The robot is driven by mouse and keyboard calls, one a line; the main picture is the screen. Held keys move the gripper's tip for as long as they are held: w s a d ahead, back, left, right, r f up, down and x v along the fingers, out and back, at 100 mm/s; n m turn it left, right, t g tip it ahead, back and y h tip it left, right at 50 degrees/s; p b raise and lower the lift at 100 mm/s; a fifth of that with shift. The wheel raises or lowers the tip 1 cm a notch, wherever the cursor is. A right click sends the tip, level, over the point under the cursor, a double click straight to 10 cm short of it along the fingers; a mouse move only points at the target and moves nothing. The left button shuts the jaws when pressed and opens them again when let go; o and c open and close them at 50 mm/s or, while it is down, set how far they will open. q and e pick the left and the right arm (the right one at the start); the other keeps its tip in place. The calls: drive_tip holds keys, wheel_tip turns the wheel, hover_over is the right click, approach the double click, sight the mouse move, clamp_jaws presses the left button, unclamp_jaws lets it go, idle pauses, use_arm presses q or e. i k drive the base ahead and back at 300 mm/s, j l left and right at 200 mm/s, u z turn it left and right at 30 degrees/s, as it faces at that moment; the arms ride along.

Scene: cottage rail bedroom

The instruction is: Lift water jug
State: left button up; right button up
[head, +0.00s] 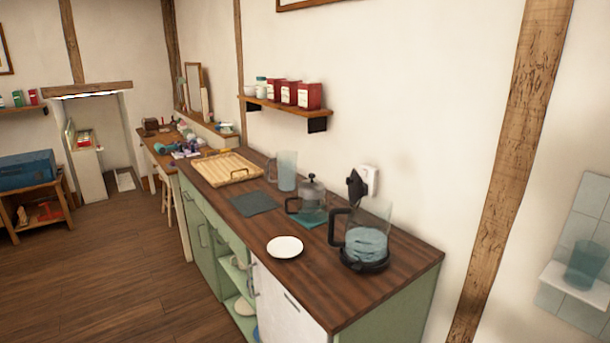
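A translucent blue-grey jug (287,172) with a handle on its left stands upright on the wooden counter (388,292), near the wall. A larger clear glass kettle-like vessel (367,240) with a black handle and black base stands nearer, towards the counter's right end, and looks part-filled with something bluish. Which of the two the task calls the water jug is not plain from the picture. Neither of my grippers shows in the head view, and nothing is touching either vessel.
A glass press pot (311,203) stands on a teal mat between the two vessels. A white plate (285,247), a dark grey mat (254,204) and a wooden tray (228,169) lie on the counter. A shelf with red tins (309,96) overhangs the counter's back. Floor (105,275) at left is clear.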

sight(287, 160)
drive_tip(key=i+j+z, duration=0.15)
drive_tip(key=z, duration=0.15)
drive_tip(key=i+j+z, duration=0.1)
drive_tip(key=j+z, duration=0.2)
drive_tip(key=i+j+z, duration=0.1)
drive_tip(key=j+z, duration=0.2)
drive_tip(key=j, duration=0.15)
drive_tip(key=i+j+z, duration=0.15)
drive_tip(key=j, duration=0.75)
drive_tip(key=i+j+z, duration=0.1)
drive_tip(key=j, duration=0.85)
drive_tip(key=i+j+z, duration=0.15)
drive_tip(key=j, duration=0.8)
